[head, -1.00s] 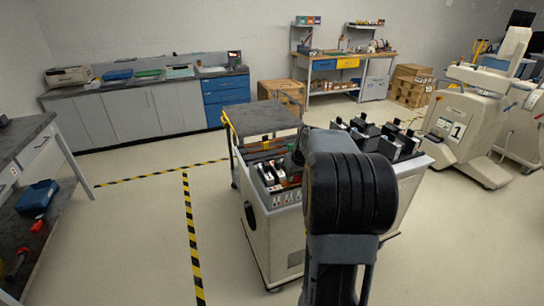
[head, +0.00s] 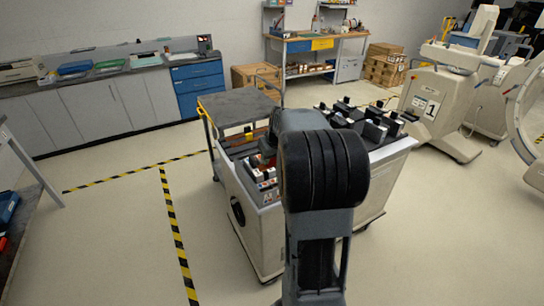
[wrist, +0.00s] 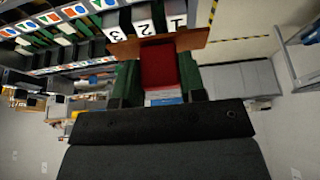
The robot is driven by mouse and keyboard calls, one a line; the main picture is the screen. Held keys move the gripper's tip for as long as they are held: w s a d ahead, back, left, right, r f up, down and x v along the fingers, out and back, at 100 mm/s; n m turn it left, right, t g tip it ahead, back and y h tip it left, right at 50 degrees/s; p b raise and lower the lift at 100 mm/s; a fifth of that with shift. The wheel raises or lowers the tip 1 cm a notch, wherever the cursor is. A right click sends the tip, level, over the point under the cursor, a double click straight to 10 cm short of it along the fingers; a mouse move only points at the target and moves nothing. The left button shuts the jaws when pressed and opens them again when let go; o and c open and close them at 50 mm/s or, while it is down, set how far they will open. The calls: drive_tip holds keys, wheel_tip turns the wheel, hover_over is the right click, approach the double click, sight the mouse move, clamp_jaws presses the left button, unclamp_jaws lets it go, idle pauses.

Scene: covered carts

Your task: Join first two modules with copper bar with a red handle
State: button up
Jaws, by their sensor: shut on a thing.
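In the wrist view, my gripper (wrist: 160,84) is shut on the red handle (wrist: 158,64) of the copper bar (wrist: 162,47), with one dark green finger on each side. The brown bar lies crosswise beyond the handle. White modules numbered 1 (wrist: 177,22), 2 (wrist: 143,27) and 3 (wrist: 115,33) show just past the bar. The bar overlaps the lower edges of modules 1 and 2 in the picture; I cannot tell whether it touches them. White modules (head: 268,176) show on the cart (head: 249,213).
Dark blocks (head: 360,123) stand on the cart's right part. A grey-topped trolley (head: 238,106) stands behind it. A striped floor line (head: 174,225) runs left of the cart, with open floor around it. A large white machine (head: 440,95) stands at the right.

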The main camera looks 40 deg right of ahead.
drive_tip(key=shift+s, duration=0.15)
drive_tip(key=shift+f+b, duration=0.25)
drive_tip(key=shift+b, duration=0.1)
drive_tip(key=shift+f+b, duration=3.75)
drive_tip(key=shift+f, duration=0.85)
drive_tip(key=shift+f, duration=0.1)
drive_tip(key=o, duration=1)
drive_tip(key=shift+o, duration=0.2)
drive_tip(key=v, duration=1.3)
drive_tip(key=shift+r+p, duration=0.35)
drive_tip(key=shift+r, duration=0.05)
drive_tip(key=shift+s, duration=0.1)
